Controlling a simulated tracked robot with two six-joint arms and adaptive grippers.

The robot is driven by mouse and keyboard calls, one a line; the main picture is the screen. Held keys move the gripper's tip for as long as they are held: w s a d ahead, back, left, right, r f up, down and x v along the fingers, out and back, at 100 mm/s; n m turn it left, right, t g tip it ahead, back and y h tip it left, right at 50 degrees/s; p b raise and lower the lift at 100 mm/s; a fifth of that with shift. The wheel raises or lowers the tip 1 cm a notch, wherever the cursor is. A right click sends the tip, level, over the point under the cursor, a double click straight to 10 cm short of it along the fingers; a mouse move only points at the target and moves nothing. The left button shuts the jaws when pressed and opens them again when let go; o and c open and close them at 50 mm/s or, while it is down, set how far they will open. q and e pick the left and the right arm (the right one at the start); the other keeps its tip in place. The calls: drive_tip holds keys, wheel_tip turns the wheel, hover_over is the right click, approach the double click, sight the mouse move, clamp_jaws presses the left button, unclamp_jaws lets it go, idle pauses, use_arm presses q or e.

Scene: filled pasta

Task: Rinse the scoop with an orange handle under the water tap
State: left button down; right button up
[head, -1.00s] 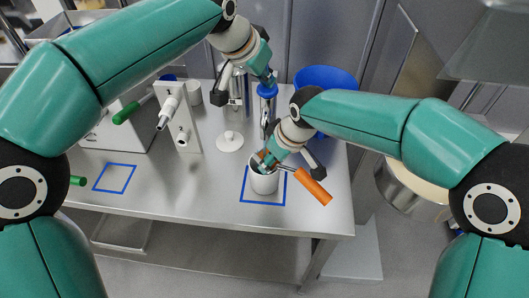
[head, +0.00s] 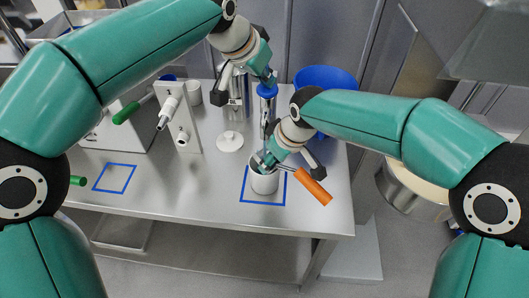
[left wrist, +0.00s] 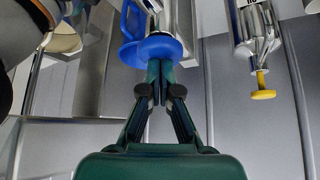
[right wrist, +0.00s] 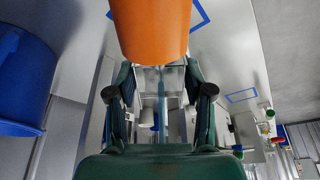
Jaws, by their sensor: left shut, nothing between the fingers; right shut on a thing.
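The scoop's orange handle (head: 313,187) sticks out to the right of my right gripper (head: 267,160). It also fills the top middle of the right wrist view (right wrist: 152,28). My right gripper is shut on the scoop's thin shaft. The scoop's head is hidden by the gripper over a white cup (head: 265,184). My left gripper (head: 268,82) is shut and empty, its tips at the blue top (head: 267,91) of a slim upright metal fitting, perhaps the water tap. In the left wrist view, the fingertips are at the underside of a blue disc (left wrist: 152,50).
The white cup stands inside a blue square outline (head: 263,203) on the steel table. A blue bowl (head: 325,78) is behind my right arm. A white stand with a nozzle (head: 180,115) is at left. An empty blue outline (head: 115,178) marks clear table at front left.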

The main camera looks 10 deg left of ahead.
sight(304, 184)
use_arm(q)
drive_tip(key=shift+r, duration=3.5)
